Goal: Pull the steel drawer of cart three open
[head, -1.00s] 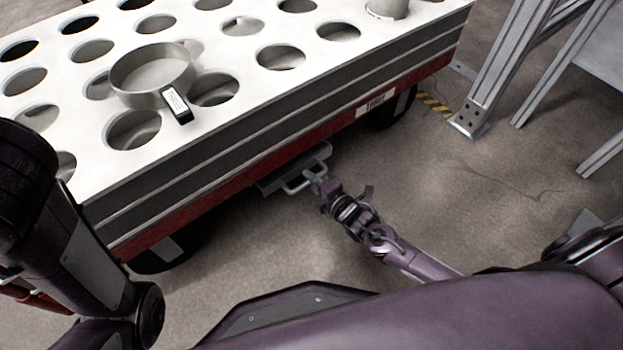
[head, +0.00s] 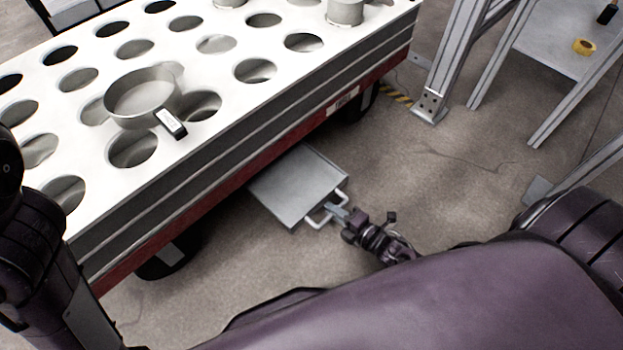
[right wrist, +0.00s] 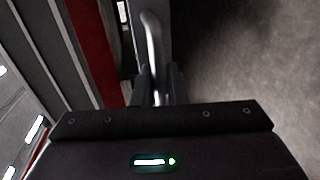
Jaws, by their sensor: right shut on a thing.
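The steel drawer (head: 296,186) sticks out from under the cart (head: 230,160), whose red lower rail carries a label plate (head: 342,102). Its top looks flat and grey, with nothing on it. A pale bar handle (head: 342,194) is on its front edge. My right gripper (head: 335,209) is shut on the handle; the bar also runs between the fingers in the right wrist view (right wrist: 154,60). My left arm shows at the left edge of the head view, but its gripper fingers are not in view.
Floor is clear around the drawer's front.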

